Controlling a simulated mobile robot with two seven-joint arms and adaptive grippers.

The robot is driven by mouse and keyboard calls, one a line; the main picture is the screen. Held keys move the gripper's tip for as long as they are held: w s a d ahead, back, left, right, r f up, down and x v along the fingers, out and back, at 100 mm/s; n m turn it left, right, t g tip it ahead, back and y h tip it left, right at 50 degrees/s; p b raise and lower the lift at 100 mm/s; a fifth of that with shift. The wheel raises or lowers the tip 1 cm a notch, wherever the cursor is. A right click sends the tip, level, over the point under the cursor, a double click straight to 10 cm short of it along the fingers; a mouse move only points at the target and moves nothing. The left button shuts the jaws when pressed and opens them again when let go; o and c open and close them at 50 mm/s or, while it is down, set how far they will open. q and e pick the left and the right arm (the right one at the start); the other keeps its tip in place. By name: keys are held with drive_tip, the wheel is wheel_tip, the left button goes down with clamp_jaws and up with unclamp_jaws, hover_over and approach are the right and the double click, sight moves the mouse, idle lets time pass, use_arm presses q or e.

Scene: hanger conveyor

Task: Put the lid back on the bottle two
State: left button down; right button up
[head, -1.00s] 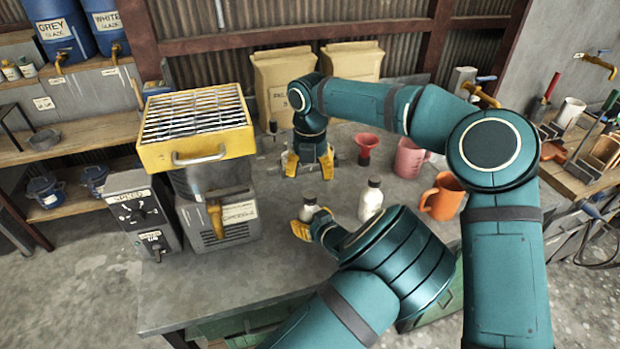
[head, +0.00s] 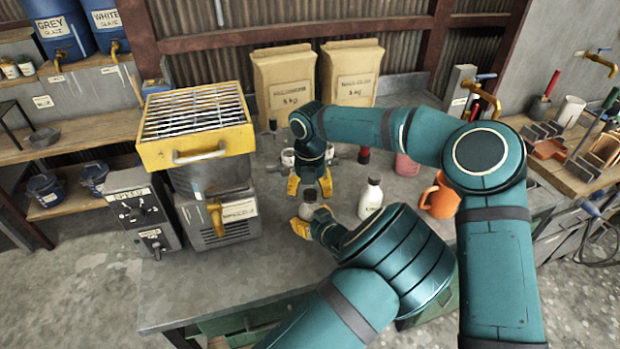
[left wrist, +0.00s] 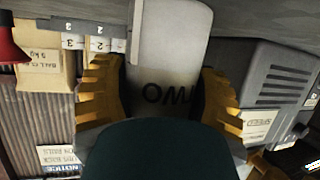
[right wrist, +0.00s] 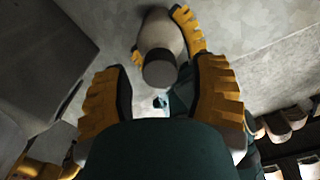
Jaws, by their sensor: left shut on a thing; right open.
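Bottle two (head: 307,212) stands upright on the grey table, pale with a darker grey top. In the left wrist view the bottle (left wrist: 172,50) shows part of the word TWO upside down. My left gripper (head: 310,228) is shut on its body; yellow fingers show on both sides in the left wrist view (left wrist: 165,90). My right gripper (head: 310,187) is open just above the bottle. In the right wrist view its spread fingers (right wrist: 160,100) point at the bottle's grey round top (right wrist: 159,70).
Another white bottle (head: 371,200) with a black lid stands close on the right. An orange mug (head: 440,197) and a pink mug (head: 406,167) are further right. A yellow-topped grey machine (head: 205,175) stands left. The table front is clear.

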drive_tip(key=shift+f, duration=0.45)
clamp_jaws()
drive_tip(key=m, duration=0.3)
drive_tip(key=shift+c, duration=0.3)
unclamp_jaws()
